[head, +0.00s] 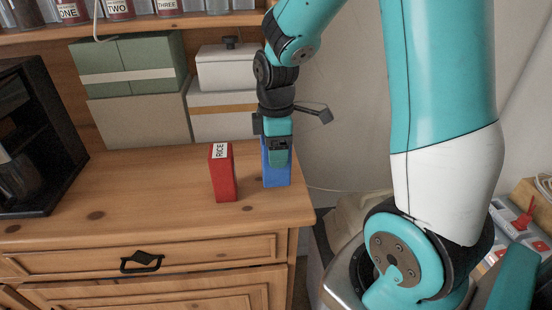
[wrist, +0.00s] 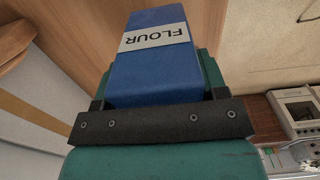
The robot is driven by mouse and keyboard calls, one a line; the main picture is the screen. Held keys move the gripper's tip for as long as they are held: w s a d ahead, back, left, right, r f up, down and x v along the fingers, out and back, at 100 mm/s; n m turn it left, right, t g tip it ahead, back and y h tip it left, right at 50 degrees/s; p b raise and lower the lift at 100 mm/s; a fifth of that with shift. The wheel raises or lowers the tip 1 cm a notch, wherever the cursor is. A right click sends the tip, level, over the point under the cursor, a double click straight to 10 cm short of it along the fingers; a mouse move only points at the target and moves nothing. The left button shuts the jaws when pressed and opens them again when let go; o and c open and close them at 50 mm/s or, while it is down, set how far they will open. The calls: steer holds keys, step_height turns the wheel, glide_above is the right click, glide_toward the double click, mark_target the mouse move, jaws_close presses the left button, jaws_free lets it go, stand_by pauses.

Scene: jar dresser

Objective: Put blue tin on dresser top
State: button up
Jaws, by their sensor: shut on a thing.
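The blue tin (head: 276,176) is at the right end of the wooden dresser top (head: 150,190), beside the red tin. In the wrist view the blue tin (wrist: 152,65) carries a white FLOUR label. My gripper (head: 277,152) points down over the tin and is shut on it, hiding much of its upper part in the head view. The tin looks upright. Its base appears at the level of the dresser top, but I cannot tell whether it touches the wood.
A red RICE tin (head: 222,173) stands close to the left of the blue tin. Green (head: 130,65) and white (head: 225,68) boxes are stacked behind, and a black appliance (head: 38,140) is at the left. A shelf with labelled jars (head: 119,9) runs above. The dresser's right edge is near the tin.

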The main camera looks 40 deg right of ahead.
steer(key=shift+f, duration=1.7)
steer(key=shift+f, duration=0.1)
steer(key=o, duration=1.2)
steer(key=shift+r, duration=0.6)
steer(key=r, duration=0.7)
steer(key=a+r+b, duration=0.1)
steer(key=r, duration=0.3)
steer(key=shift+s, duration=0.15)
steer(key=s+a+m+y, duration=0.1)
steer(key=s+a, duration=0.4)
steer(key=a, duration=0.1)
steer(key=s+a+m+y, duration=0.1)
steer(key=s+a, duration=0.4)
steer(key=a, duration=0.2)
steer(key=s+a+m+y, duration=0.2)
steer(key=s+a, duration=0.3)
steer(key=a, duration=0.1)
steer(key=shift+s+a, duration=0.15)
steer(key=shift+a, duration=0.2)
